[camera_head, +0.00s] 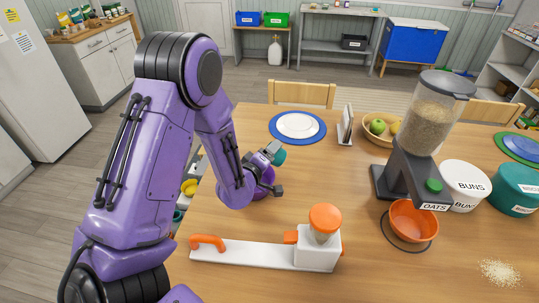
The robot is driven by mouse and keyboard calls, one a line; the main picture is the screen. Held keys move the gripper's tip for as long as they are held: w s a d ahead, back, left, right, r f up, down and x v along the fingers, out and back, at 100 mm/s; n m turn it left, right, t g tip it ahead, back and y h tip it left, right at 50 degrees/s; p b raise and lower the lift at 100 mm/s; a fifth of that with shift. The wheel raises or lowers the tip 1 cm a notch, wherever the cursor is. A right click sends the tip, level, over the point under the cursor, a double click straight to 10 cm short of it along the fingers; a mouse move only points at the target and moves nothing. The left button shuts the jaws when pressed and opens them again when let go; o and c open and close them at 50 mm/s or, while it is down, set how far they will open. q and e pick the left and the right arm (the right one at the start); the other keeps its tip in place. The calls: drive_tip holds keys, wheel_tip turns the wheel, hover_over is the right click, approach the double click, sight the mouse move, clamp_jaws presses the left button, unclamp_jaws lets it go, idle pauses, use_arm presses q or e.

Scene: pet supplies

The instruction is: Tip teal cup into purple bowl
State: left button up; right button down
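My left arm comes in from the left, and its gripper (273,168) is low over the left part of the table. A teal cup (280,157) shows only in part, right beside the gripper's upper finger. A purple bowl (264,186) seems to be just below it, mostly hidden by my wrist and of nearly the same colour as my arm. The view is too small to tell whether the fingers hold the cup. I cannot tell whether the cup is tilted. My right gripper is not in view.
A white device with an orange knob (325,220) and an orange handle lies in front. An oats dispenser (413,170) stands right, over an orange bowl (413,222). Spilled grains (499,272) lie front right. A plate (298,126) is behind. The table's middle is clear.

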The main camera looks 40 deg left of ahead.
use_arm(q)
drive_tip(key=shift+s+a+f+n+t+b, duration=0.15)
drive_tip(key=shift+f+n+t+b, duration=0.2)
drive_tip(key=shift+n+b, duration=0.45)
drive_tip(key=shift+a+f+n+t+b, duration=0.15)
drive_tip(key=shift+f+n+t+b, duration=0.25)
drive_tip(key=shift+b, duration=0.55)
drive_tip(key=shift+r, duration=0.15)
drive_tip(key=shift+s+a+f+n+h+b, duration=0.15)
drive_tip(key=shift+f+n+h+b, duration=0.2)
drive_tip(key=shift+n+b, duration=0.4)
drive_tip(key=shift+r, duration=0.1)
